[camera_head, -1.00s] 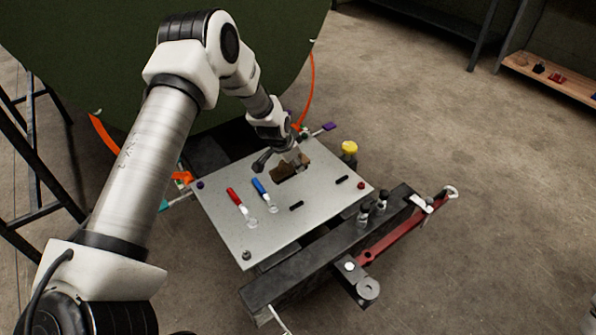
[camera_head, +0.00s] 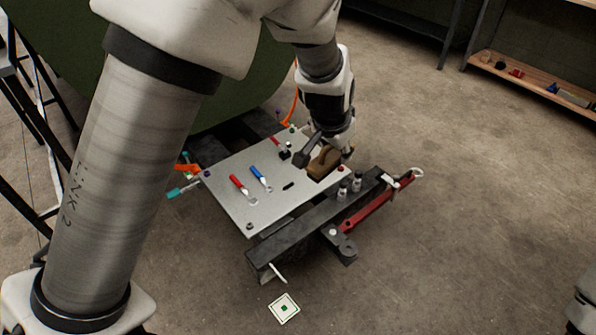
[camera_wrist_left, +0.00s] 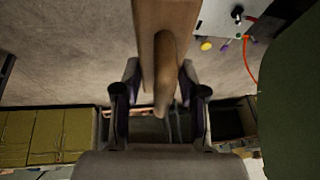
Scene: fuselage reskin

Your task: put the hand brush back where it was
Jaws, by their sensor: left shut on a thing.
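The hand brush (camera_head: 325,164) is a brown wooden block with a handle. My left gripper (camera_head: 324,153) is shut on it, above the right part of the grey metal plate (camera_head: 235,205). In the left wrist view the brush (camera_wrist_left: 165,25) points away between the fingers of the gripper (camera_wrist_left: 158,88), which sit on either side of its handle. Its far end is cut off by the top edge there. I cannot tell the exact gap between brush and plate.
A red-handled tool (camera_head: 240,185) and a blue-handled tool (camera_head: 259,177) lie on the plate. A dark beam (camera_head: 310,232) and a red bar (camera_head: 375,207) run along its front. A shelf (camera_head: 540,85) with small things stands at the back right. Open floor lies to the right.

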